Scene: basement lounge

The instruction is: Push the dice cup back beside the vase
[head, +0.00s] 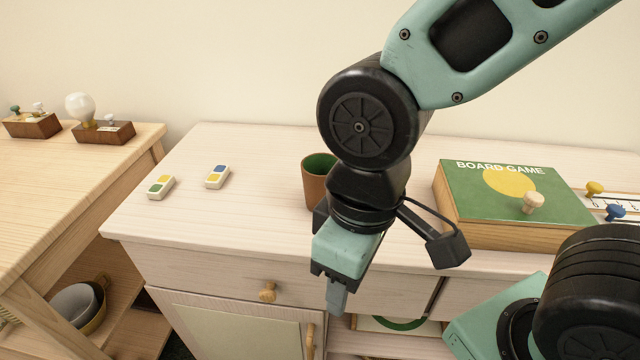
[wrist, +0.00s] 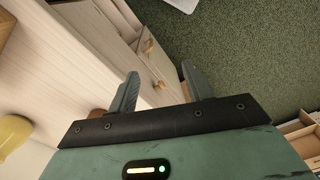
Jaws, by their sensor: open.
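The dice cup (head: 316,182), reddish brown with a green inside, stands upright on the pale cabinet top (head: 240,215), partly covered by my arm. A brown sliver (wrist: 97,113) behind the left finger in the wrist view looks like the cup. My gripper (head: 336,298) is open and empty, in front of the cabinet's front edge, nearer to me than the cup. It also shows in the wrist view (wrist: 160,86). No vase is clear in the head view. A yellow rounded thing (wrist: 13,138) at the wrist view's left edge may be it.
A green board game box (head: 460,225) with a peg on top stands right of my arm. Two tiles, one green and yellow (head: 160,187), one blue and yellow (head: 217,177), lie left of the cup. A drawer knob (head: 267,292) sticks out below the edge.

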